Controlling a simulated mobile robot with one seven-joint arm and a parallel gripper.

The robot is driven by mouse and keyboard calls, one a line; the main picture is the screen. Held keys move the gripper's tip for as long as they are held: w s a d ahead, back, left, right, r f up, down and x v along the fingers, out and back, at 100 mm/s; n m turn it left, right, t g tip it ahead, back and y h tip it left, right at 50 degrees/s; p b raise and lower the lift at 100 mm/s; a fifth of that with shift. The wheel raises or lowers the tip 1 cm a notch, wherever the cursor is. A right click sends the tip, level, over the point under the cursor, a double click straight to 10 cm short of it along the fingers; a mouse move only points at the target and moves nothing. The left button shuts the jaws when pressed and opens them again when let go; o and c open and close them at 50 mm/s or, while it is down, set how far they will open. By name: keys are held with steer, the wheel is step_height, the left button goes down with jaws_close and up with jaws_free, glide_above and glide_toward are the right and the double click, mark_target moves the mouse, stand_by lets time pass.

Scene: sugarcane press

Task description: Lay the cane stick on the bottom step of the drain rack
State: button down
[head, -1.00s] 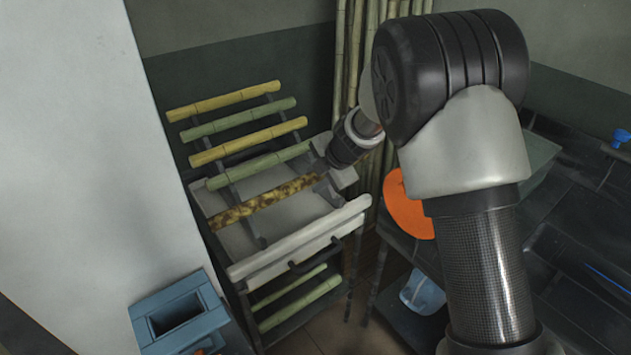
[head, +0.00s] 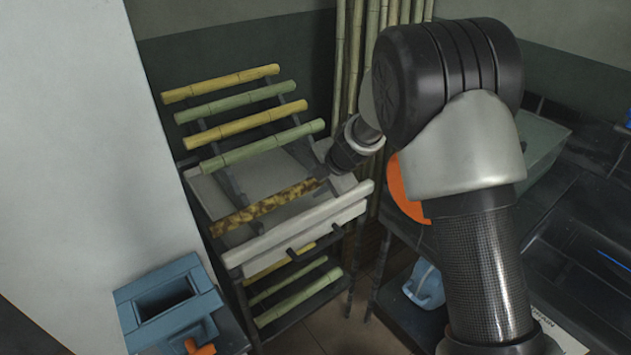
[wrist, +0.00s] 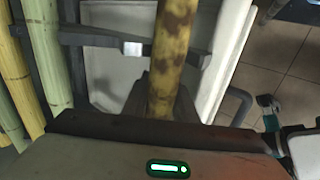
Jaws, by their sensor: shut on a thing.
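The cane stick (head: 262,207) is yellow with brown mottling. My gripper (head: 322,182) is shut on it near its right end. In the head view the stick lies across the low front part of the drain rack (head: 229,181), below the lowest green cane and above a pale tray. I cannot tell whether the stick touches the rack. My arm hides part of the scene.
Several yellow and green canes (head: 248,120) lie on the higher steps. A white front rail (head: 300,228) is close in front of the stick. More canes (head: 297,298) lie on a shelf below. A blue box (head: 165,303) stands at front left; tall canes (head: 356,60) stand behind.

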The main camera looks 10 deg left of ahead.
steer(key=c, duration=0.8)
jaws_free()
steer(key=shift+s+f, duration=0.1)
steer(key=shift+f, duration=0.05)
steer(key=shift+s+d+f, duration=0.1)
steer(key=shift+c, duration=0.2)
steer(key=shift+s+d+r+p, duration=0.1)
steer(key=shift+d+r+p, duration=0.15)
steer(key=shift+r+p, duration=0.3)
steer(key=shift+c, duration=0.7)
steer(key=shift+o, duration=0.9)
steer(key=p+v, duration=0.3)
steer(key=v, duration=0.1)
steer(key=shift+d+r, duration=0.15)
steer(key=shift+r, duration=0.05)
steer(key=shift+p+v, duration=0.6)
steer(key=shift+v, duration=0.2)
steer(key=shift+r, duration=0.1)
